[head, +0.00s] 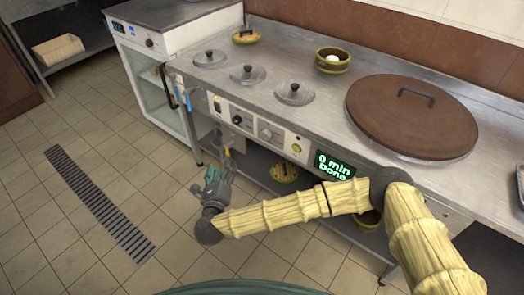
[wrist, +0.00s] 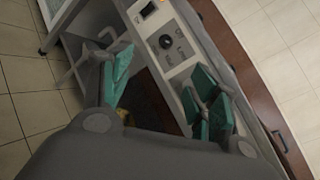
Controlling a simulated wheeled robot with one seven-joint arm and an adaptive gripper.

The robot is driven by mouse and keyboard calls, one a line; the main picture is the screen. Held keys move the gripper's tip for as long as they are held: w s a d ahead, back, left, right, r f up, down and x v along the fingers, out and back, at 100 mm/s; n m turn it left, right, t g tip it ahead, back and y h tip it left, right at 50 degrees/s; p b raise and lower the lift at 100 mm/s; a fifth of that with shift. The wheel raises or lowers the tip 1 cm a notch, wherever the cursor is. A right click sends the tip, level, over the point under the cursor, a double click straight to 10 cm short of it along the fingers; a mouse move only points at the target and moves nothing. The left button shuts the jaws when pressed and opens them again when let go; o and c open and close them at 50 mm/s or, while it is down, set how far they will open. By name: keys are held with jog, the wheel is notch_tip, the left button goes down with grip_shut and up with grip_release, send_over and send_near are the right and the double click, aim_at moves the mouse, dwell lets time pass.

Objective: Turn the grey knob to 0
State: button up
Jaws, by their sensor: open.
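The control panel on the counter front carries a grey knob (head: 267,132), to the right of a darker knob (head: 238,120). A dark round knob with markings around it (wrist: 166,41) shows in the wrist view, beyond and between my fingertips; I cannot tell for sure which of the two it is. My gripper (head: 221,168) is below and in front of the panel in the head view, apart from both knobs. In the wrist view my gripper (wrist: 160,82) is open and empty, its teal pads spread apart. The right finger hides part of the panel.
A green display (head: 334,166) reads "0 min Done" right of the panel. A green button (head: 296,149) and a switch (head: 217,105) are also on the panel.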

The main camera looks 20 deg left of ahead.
jog(key=w+d+m+h+b, duration=0.5)
jog(key=w+m+h, duration=0.4)
jog(key=m, duration=0.4)
jog(key=b, duration=0.2)
send_near(264, 136)
jog(key=shift+w, duration=1.6)
jog(key=shift+h, duration=0.3)
jog(key=shift+d+x, duration=0.15)
jog(key=shift+x, duration=1.2)
jog(key=shift+d+x, duration=0.2)
jog(key=shift+x, duration=1.2)
jog(key=shift+s+f, duration=0.1)
jog(key=shift+f, duration=0.05)
jog(key=shift+c, duration=0.3)
jog(key=c, duration=0.9)
